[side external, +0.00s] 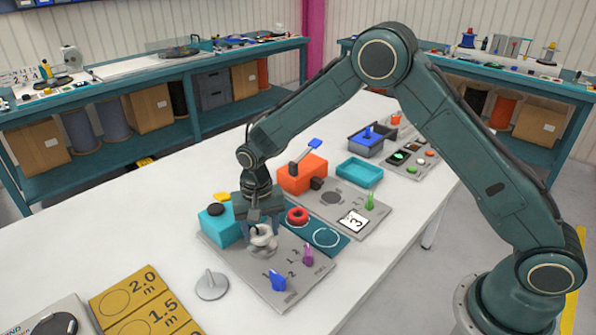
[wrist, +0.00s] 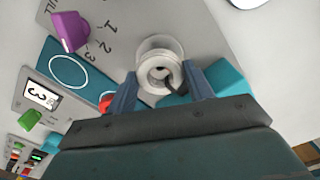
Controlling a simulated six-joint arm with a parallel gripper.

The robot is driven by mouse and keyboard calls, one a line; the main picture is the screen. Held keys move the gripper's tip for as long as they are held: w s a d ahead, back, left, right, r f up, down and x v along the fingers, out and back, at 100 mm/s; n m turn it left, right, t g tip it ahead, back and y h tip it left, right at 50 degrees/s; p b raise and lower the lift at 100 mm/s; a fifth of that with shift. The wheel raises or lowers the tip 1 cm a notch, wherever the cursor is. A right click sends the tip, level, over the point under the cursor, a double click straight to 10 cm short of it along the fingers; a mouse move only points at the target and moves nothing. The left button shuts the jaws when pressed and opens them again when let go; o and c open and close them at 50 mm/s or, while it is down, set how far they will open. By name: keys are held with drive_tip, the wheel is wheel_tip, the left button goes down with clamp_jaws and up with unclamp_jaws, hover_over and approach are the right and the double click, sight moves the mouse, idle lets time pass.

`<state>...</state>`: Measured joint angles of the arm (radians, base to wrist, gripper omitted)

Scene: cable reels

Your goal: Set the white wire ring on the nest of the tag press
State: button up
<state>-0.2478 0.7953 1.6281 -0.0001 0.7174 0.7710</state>
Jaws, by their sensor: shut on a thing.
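The white wire ring (side external: 262,234) is between the fingers of my gripper (side external: 262,226), above the near grey panel (side external: 284,272). In the wrist view the ring (wrist: 158,66) lies between the two blue-grey fingertips of the gripper (wrist: 163,80). A pale round part and a dark piece show around and inside it; I cannot tell whether it is clear of them. What looks like the tag press (side external: 302,174) is an orange block with a blue-handled lever on a second grey panel. A dark round disc in front of it, apparently the nest (side external: 331,197), looks bare.
A teal mat (side external: 345,247) with two white circles lies between the panels; a red ring (side external: 297,215) sits on it. A blue lever (side external: 277,281), a purple lever (side external: 307,254) and a green peg (side external: 370,201) stand up. A teal block (side external: 220,230) is left of the gripper.

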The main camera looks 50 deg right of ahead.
drive_tip(key=shift+r, duration=2.65)
drive_tip(key=d+f, duration=0.1)
drive_tip(key=d, duration=2.6)
drive_tip(key=shift+f, duration=0.3)
drive_tip(key=shift+f, duration=0.1)
drive_tip(key=shift+f, duration=2.2)
drive_tip(key=shift+f, duration=0.25)
